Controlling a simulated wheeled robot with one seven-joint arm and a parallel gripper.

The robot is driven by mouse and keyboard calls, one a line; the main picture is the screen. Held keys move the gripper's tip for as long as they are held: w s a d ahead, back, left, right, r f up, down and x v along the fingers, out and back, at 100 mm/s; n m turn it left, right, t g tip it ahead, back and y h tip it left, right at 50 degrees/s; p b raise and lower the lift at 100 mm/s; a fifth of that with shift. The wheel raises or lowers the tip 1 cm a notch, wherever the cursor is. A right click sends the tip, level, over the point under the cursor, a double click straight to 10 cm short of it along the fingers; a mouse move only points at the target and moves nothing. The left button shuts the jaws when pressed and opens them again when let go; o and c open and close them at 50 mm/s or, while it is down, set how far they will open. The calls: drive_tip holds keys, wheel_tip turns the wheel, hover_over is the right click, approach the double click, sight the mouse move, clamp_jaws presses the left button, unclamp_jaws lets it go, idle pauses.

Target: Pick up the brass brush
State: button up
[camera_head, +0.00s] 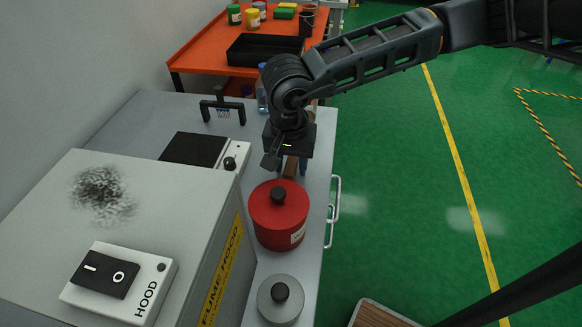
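My gripper (285,160) points down over the grey bench (316,190), just behind the red canister. A small brown, wood-coloured piece (291,167) shows between or just behind its fingers. It may be the handle of the brass brush, but most of it is hidden by the gripper and the canister. No bristles can be made out. I cannot tell whether the fingers touch the brown piece or stand apart from it.
A red lidded canister (279,222) and a grey lidded pot (281,303) stand in front of my gripper. The fume hood (150,200) rises at left. A hotplate (195,149), a black rack (222,106) and a bottle (262,92) stand farther back.

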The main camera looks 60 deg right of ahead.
sight(293, 162)
clamp_jaws()
drive_tip(key=shift+r, duration=0.1)
drive_tip(key=shift+r, duration=0.4)
drive_tip(key=r+b, duration=0.1)
drive_tip(key=r, duration=0.2)
drive_tip(key=shift+d+r, duration=0.15)
drive_tip(key=shift+d, duration=0.05)
drive_tip(key=s+d+r+b, duration=0.2)
drive_tip(key=d+r, duration=0.4)
drive_tip(key=d, duration=0.4)
drive_tip(key=shift+s+d+r, duration=0.4)
drive_tip(key=shift+s, duration=0.3)
